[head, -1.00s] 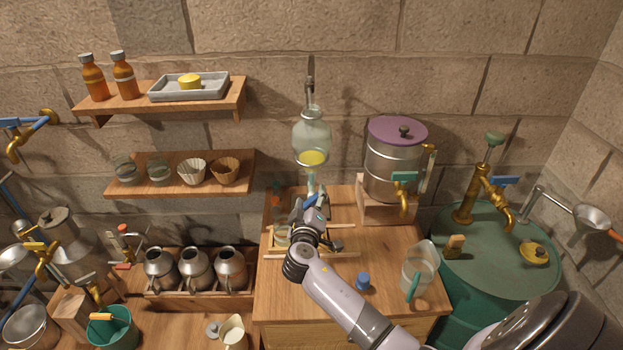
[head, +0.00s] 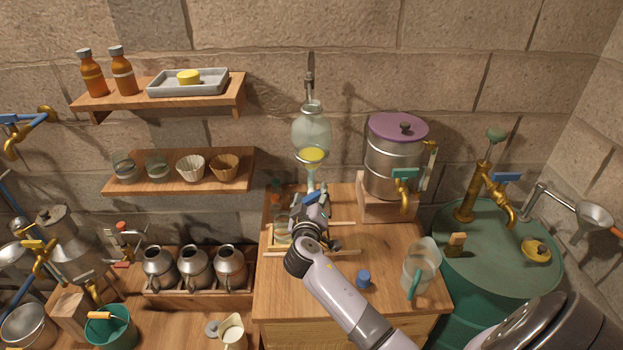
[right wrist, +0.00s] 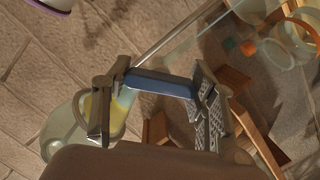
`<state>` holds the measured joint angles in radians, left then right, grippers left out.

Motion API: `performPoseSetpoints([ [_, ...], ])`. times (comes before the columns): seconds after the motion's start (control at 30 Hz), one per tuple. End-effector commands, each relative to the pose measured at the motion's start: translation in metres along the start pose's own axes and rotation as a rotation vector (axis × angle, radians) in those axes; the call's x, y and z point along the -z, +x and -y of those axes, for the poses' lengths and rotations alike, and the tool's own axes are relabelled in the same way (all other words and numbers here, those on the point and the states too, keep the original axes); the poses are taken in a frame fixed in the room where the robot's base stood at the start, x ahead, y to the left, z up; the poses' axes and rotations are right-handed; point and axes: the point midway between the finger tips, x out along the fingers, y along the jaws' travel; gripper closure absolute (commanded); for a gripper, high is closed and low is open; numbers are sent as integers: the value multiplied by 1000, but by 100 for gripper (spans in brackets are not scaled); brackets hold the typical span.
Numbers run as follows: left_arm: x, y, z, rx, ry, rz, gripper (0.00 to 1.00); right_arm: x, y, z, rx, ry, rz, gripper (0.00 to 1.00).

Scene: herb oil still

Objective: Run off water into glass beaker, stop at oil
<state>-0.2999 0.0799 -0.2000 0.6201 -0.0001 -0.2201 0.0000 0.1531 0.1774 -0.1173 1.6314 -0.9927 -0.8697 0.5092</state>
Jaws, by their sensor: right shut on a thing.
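The glass separating funnel (head: 312,130) hangs on the wall above the bench, its neck running down behind my right gripper. A yellow oil layer (head: 313,155) lies low in its bulb, with paler liquid below. My right gripper (head: 312,205) is at the funnel's stem, its fingers closed on the blue tap lever (right wrist: 160,84), which lies across between the fingertips in the right wrist view. A glass beaker (head: 281,232) stands just left of the gripper, partly hidden by it; its liquid level cannot be told. My left gripper is out of view.
A steel pot with purple lid (head: 393,160) stands right of the funnel. A jug (head: 420,268) and blue cap (head: 363,279) are at the bench's right front. A green drum (head: 500,270) stands right; steel jugs (head: 194,266) sit left.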

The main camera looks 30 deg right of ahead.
Motion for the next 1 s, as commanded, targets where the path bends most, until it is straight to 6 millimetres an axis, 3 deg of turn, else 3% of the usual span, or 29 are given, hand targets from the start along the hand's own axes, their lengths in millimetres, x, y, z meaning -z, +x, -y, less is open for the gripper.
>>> performPoseSetpoints([
  [0.13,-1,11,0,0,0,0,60,-3,0,1,23,119,2,74],
  [0.6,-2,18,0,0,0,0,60,-3,0,1,45,227,3,74],
  [1.0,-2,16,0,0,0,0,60,-1,0,0,46,226,2,74],
])
